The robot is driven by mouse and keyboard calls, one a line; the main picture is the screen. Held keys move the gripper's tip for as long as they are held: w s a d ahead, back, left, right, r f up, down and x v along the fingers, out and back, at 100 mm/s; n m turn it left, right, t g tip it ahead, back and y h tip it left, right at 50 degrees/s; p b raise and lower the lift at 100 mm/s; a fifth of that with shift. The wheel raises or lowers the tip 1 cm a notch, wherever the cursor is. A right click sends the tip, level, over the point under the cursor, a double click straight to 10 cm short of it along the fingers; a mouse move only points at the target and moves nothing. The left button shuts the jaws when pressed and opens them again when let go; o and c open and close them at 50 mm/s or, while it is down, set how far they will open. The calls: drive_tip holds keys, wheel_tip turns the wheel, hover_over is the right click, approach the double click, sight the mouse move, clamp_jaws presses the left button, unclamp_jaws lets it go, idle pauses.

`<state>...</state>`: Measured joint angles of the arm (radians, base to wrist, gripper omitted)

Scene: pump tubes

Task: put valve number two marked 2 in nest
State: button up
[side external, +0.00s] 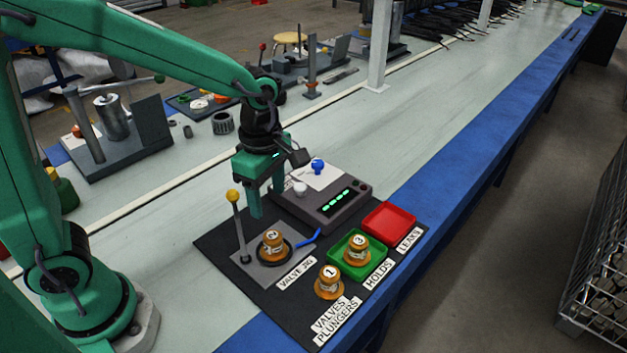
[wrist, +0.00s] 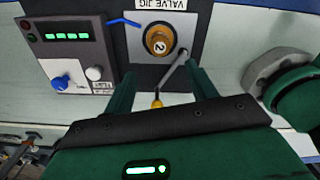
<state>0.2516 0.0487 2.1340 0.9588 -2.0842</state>
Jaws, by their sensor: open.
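The valve marked 2 (side external: 273,243) is a brass-orange cylinder with a white numbered top. It stands upright in the dark round nest of the grey valve jig (side external: 254,262). The wrist view also shows the valve marked 2 (wrist: 158,40) inside the ring on the jig plate (wrist: 190,22). My gripper (side external: 266,203) is open and empty, raised behind the jig and apart from the valve. In the wrist view, my gripper (wrist: 159,74) has its two fingers spread below the valve in the picture, with nothing between the tips.
A lever with a yellow knob (side external: 233,196) rises at the jig's left corner. A grey tester (side external: 325,207) with green lights stands behind. Valve 3 (side external: 357,247) is in the green HOLDS tray (side external: 341,262). Valve 1 (side external: 329,284) stands on the mat. The red LEAKS tray (side external: 389,222) is empty.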

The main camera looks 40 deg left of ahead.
idle(0.3)
drive_tip(key=s+a+r+m+t, duration=0.2)
drive_tip(key=s+a+r+m, duration=0.2)
drive_tip(key=m, duration=0.6)
drive_tip(key=s+a+r+m+t, duration=0.3)
drive_tip(key=s+a+r+m, duration=0.1)
drive_tip(key=m, duration=0.7)
drive_tip(key=s+r, duration=0.1)
drive_tip(key=s, duration=0.1)
drive_tip(key=shift+s+a+r+t, duration=0.15)
drive_tip(key=shift+s+a+t, duration=0.1)
drive_tip(key=shift+s+t, duration=0.05)
